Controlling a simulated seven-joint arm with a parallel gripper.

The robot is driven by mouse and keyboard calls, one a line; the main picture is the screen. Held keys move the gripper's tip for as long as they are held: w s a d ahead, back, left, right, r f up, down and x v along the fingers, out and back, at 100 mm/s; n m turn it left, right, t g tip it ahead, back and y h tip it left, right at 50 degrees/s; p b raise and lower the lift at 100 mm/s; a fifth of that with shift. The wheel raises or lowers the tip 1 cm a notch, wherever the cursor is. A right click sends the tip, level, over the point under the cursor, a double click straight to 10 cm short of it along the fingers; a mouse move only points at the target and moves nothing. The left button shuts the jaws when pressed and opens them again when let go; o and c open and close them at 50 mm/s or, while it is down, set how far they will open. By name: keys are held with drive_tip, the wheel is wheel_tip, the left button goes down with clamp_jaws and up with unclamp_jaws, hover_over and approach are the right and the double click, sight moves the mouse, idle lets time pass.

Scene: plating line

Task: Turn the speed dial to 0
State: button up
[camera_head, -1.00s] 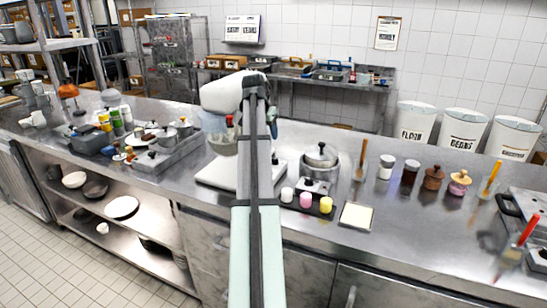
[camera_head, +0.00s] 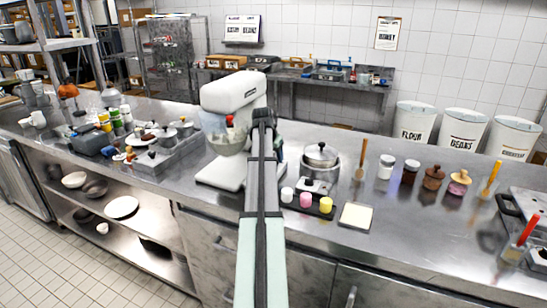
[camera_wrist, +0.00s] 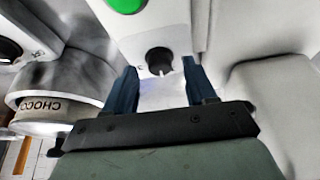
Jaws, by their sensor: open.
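The speed dial (camera_wrist: 159,61) is a round black knob with a white pointer line, on a pale panel in the wrist view. The pointer is toward the lower side of the knob in that picture; I cannot read a number there. My gripper (camera_wrist: 162,72) is open, with one dark blue finger on each side of the dial and visible gaps. Contact is not visible. In the head view, a white stand mixer (camera_head: 232,95) stands behind my arm. The dial and my fingertips are hidden there by the arm.
A green button (camera_wrist: 125,4) sits above the dial. A pot labelled "CHOCO" (camera_wrist: 62,122) and another black knob (camera_wrist: 8,49) are at left in the wrist view.

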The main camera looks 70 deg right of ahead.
drive_tip(key=shift+d+f, duration=0.15)
drive_tip(key=shift+f, duration=0.25)
clamp_jaws()
idle(0.4)
